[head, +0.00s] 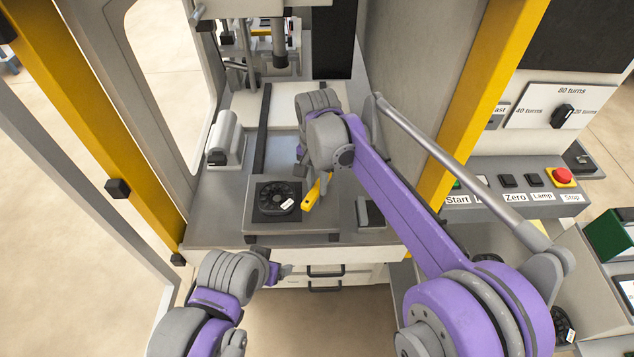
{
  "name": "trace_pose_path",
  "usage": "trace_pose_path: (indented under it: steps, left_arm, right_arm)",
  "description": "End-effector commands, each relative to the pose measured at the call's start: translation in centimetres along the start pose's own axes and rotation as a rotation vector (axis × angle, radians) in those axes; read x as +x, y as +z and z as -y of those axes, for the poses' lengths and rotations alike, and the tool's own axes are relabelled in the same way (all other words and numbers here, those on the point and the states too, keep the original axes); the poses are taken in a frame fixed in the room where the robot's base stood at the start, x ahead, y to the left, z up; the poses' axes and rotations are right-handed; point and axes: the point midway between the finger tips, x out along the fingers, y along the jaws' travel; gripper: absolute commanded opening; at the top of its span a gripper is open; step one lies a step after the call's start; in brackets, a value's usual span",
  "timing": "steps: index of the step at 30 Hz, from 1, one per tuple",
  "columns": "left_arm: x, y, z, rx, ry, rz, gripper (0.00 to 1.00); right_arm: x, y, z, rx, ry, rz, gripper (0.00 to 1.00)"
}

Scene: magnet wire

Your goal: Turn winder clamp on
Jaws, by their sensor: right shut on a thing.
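The winder stands inside the machine bay. A black round spool-like part (276,198) with a white label sits on a dark square plate on its grey base (325,216). Beside it, to the right, is a yellow lever (312,197), tilted, which I take to be the clamp handle. My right gripper (308,178) reaches in from the right and is shut on the yellow lever; its fingers are partly hidden behind its own wrist. My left gripper (284,271) is in front of the bench edge, apart from the winder; its finger opening is too small to tell.
A grey cylinder unit (225,138) stands on the bench at left. A vertical spindle (280,50) hangs at the back. Yellow frame posts (480,92) flank the bay. A control panel with a red stop button (562,176) is at right. Drawers (330,275) are below the bench.

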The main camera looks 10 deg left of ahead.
Motion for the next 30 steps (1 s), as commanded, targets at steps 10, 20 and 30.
trace_pose_path:
  steps: [10, 20, 30]
  left_arm:
    - [0.03, 0.03, 0.0, 0.0, 0.0, 0.0, 0.79]
    - [0.1, 0.12, 0.0, 0.0, 0.0, 0.001, 0.79]
    - [0.16, 0.19, 0.0, 0.0, 0.0, 0.002, 0.79]
  right_arm:
    - [-0.02, 0.01, 0.0, 0.078, 0.0, 0.0, 0.0]
    - [-0.02, 0.02, 0.0, 0.336, 0.0, 0.001, 0.0]
    - [-0.02, 0.02, 0.01, 0.656, 0.0, 0.001, 0.0]
